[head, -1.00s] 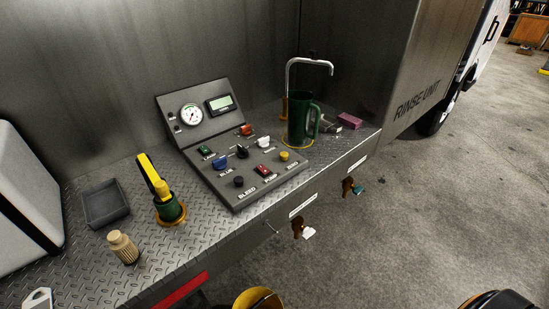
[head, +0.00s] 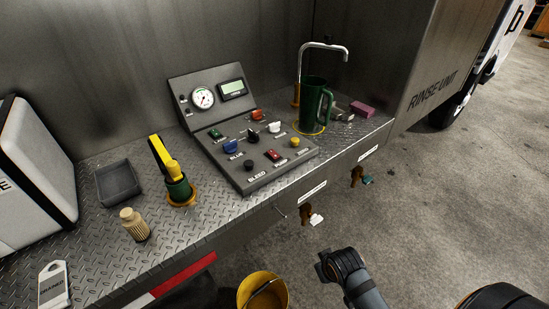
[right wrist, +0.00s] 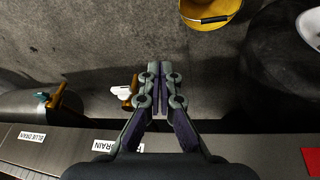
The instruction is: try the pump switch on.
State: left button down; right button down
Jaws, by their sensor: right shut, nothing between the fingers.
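The pump switch (head: 273,155) is a small red rocker in the front row of the sloped grey control panel (head: 225,160). It sits between a black knob (head: 249,165) and a yellow button (head: 295,142). Its on or off position is too small to tell. My right arm (head: 348,272) shows low in the head view, in front of the deck and well short of the panel. In the right wrist view my right gripper (right wrist: 160,72) is shut and empty over the concrete floor. The switch is outside the wrist view. My left gripper is not in view.
A green jug (head: 312,103) stands under the bent spout. Drain taps (head: 307,214) stick out from the deck's front edge. A yellow bucket (head: 262,290) stands below.

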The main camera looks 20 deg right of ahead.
jog(key=w+r+n+t+y, duration=0.1)
jog(key=w+r+t+y, duration=0.2)
jog(key=w+r, duration=0.7)
jog(key=w+a+r+n+t+y, duration=0.1)
jog(key=w+r+t, duration=0.7)
jog(key=r, duration=1)
jog(key=w+n+y, duration=0.1)
jog(key=w+y, duration=0.1)
jog(key=w, duration=0.1)
jog(key=shift+w+t+y, duration=0.15)
jog(key=shift+t+y, duration=0.15)
jog(key=shift+r, duration=0.1)
jog(key=b, duration=0.1)
send_over(274, 155)
jog(key=s, duration=0.1)
jog(key=shift+d+f, duration=0.35)
jog(key=shift+f, duration=0.05)
jog(key=f, duration=0.2)
jog(key=w+f, duration=0.1)
jog(key=shift+w+a+f, duration=0.1)
jog(key=shift+a+f, duration=0.05)
jog(key=shift+a, duration=0.1)
jog(key=shift+f, duration=0.55)
jog(key=shift+r, duration=0.1)
